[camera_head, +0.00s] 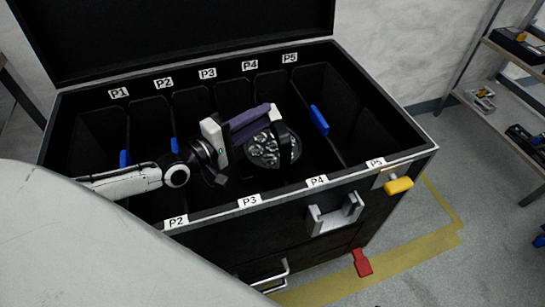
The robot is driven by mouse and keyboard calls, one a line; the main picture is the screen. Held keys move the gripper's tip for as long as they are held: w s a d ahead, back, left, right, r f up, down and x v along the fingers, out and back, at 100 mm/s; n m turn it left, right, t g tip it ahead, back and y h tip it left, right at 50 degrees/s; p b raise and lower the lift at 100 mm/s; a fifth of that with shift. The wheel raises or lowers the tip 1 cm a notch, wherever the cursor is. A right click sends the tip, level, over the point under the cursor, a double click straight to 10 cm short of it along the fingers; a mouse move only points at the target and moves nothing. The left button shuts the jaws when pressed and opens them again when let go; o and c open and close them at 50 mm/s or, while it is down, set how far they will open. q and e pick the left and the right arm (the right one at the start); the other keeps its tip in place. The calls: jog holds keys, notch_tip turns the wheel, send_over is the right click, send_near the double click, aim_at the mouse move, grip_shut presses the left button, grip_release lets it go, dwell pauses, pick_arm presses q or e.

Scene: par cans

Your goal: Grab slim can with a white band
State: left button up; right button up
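A dark can with a round, faceted glass lens (264,154) is inside the open black case, near its middle, lens facing up and toward me. A small white patch shows at its upper right, perhaps part of a white band; most of its body is hidden. My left gripper (242,133) reaches in from the left, its white hand close beside the can. A purple-grey part stretches from the hand across the can's back. I cannot tell whether the fingers are open or closed on the can. My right gripper is not in view.
The black case (215,209) has slots labelled P1 to P5 with dark dividers and blue tabs (319,120). Its lid stands open behind. A yellow handle (398,185), a grey bracket (336,213) and a red tab (362,262) are on the front. Shelving (490,95) stands right.

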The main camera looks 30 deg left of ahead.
pick_arm(q)
jog(key=shift+x, duration=1.1)
grip_shut()
dwell(0.5)
jog(key=shift+r, duration=0.4)
